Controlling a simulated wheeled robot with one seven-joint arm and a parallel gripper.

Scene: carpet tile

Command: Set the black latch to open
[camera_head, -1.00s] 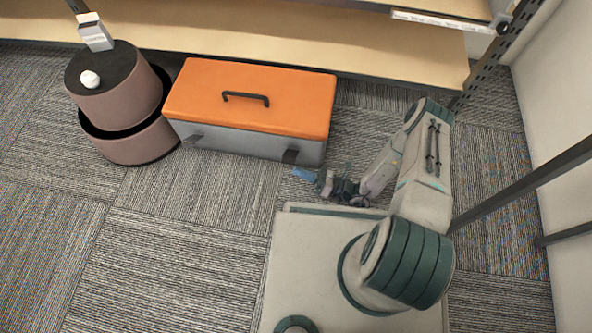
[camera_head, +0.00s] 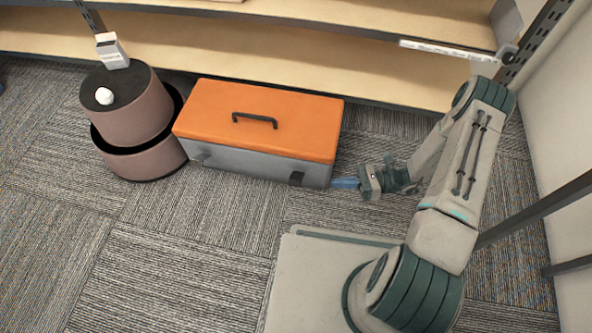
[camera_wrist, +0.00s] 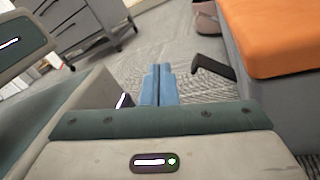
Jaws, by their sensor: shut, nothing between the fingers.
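The toolbox has an orange lid (camera_head: 262,108) and a grey body (camera_head: 245,168). In the wrist view a black latch (camera_wrist: 212,67) sticks out from the grey front, right of and beyond my fingertips. My gripper (camera_head: 345,183) is just right of the toolbox's front right corner, with its blue fingers pointing left. In the wrist view my gripper (camera_wrist: 157,70) has its fingers together and empty, apart from the latch.
A brown round two-tier container (camera_head: 135,115) with a white ball (camera_head: 104,96) stands left of the toolbox. A wooden shelf (camera_head: 380,82) runs behind. A dark rail (camera_head: 540,195) stands at right. The carpet before the toolbox is clear.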

